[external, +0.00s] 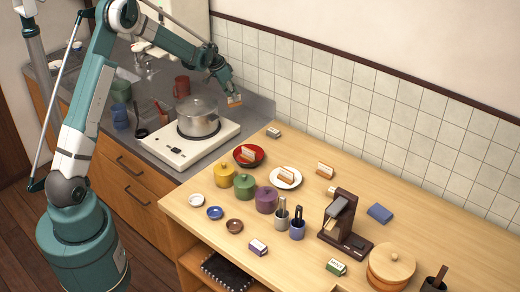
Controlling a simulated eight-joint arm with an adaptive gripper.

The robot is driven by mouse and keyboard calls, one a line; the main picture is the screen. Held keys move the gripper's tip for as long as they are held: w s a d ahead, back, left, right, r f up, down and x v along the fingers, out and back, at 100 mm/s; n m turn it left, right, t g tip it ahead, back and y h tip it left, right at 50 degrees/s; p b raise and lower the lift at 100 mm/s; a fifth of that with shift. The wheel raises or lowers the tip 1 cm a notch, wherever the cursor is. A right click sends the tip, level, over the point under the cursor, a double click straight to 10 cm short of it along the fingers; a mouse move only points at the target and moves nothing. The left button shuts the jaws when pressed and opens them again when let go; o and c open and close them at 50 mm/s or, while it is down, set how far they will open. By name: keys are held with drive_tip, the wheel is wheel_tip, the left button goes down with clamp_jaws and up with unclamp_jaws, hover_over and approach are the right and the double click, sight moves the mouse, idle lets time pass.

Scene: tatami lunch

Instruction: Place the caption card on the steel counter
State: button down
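My gripper (227,88) is at the upper middle of the external view, above and behind the pot and near the tiled wall. A small card with white and wood-brown parts (234,101) hangs at its fingertips, and the gripper looks shut on it. I take this to be the caption card; any writing is too small to read. The card appears raised, clear of the surfaces below. The grey steel counter (158,159) runs along the left, with a sink and a hob on it.
A steel pot (198,117) stands on the white hob (176,152), below the gripper. A red mug (181,87) stands behind it. Similar cards rest on a red plate (238,161), a white plate (297,181) and the wooden table (430,215). Colored lidded pots stand nearby.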

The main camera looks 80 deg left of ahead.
sight(233, 102)
drive_tip(key=shift+f, duration=0.35)
drive_tip(key=shift+f, duration=1.9)
drive_tip(key=shift+f, duration=0.15)
drive_tip(key=c, duration=2.6)
unclamp_jaws()
drive_tip(key=shift+r, duration=0.2)
drive_tip(key=shift+v, duration=5.95)
